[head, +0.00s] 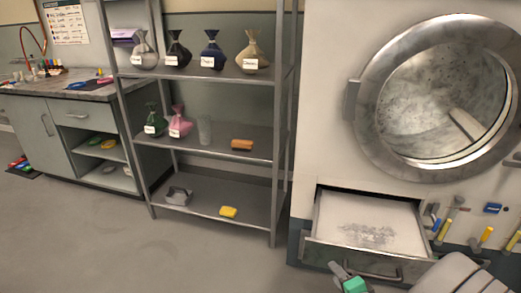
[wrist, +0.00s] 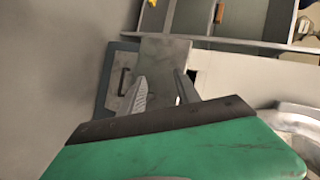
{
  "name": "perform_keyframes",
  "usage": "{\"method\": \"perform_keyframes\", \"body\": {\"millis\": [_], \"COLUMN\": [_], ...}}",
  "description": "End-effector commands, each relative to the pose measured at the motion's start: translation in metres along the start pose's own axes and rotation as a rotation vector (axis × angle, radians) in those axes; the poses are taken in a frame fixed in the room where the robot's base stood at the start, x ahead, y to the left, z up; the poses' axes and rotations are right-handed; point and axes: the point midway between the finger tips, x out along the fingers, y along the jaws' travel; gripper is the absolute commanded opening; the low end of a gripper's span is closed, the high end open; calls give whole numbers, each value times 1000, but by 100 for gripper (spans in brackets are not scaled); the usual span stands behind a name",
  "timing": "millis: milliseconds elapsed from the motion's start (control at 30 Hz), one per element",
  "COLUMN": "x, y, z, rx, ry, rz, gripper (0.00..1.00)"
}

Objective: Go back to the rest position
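My gripper (head: 340,269) shows at the bottom of the head view, with grey fingers and a green body. It is in front of the open drawer (head: 324,226) of the big machine. In the wrist view my gripper (wrist: 160,82) has its two fingers apart with nothing between them. Beyond the fingers is the drawer (wrist: 160,52), with its dark handle to the left. The drawer holds a patch of grey fluff (head: 368,233). Part of my arm covers the lower right corner of the head view.
The machine's round door (head: 365,100) is on the right, with tools (head: 484,237) on the panel below. A metal shelf (head: 225,145) in the middle holds several labelled bags, a glass and sponges. A workbench (head: 75,92) stands left. The floor (head: 130,245) in front is clear.

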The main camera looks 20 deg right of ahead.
Motion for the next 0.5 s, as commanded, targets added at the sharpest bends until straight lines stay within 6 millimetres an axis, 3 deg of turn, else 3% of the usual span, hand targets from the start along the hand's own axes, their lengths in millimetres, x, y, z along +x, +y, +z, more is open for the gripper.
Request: {"method": "perform_keyframes", "body": {"millis": [33,100,200,267,500], "x": [-9,-16,-39,-57,-148], "y": [-52,-83,-127,-156,-289], "z": [19,48,75,85,103], "rx": [-147,-331,-583,-726,-1168], "ry": [-138,-306,-494,-580,-739], "rz": [45,122,229,290,469], "gripper": [39,39,39,39,39]}}
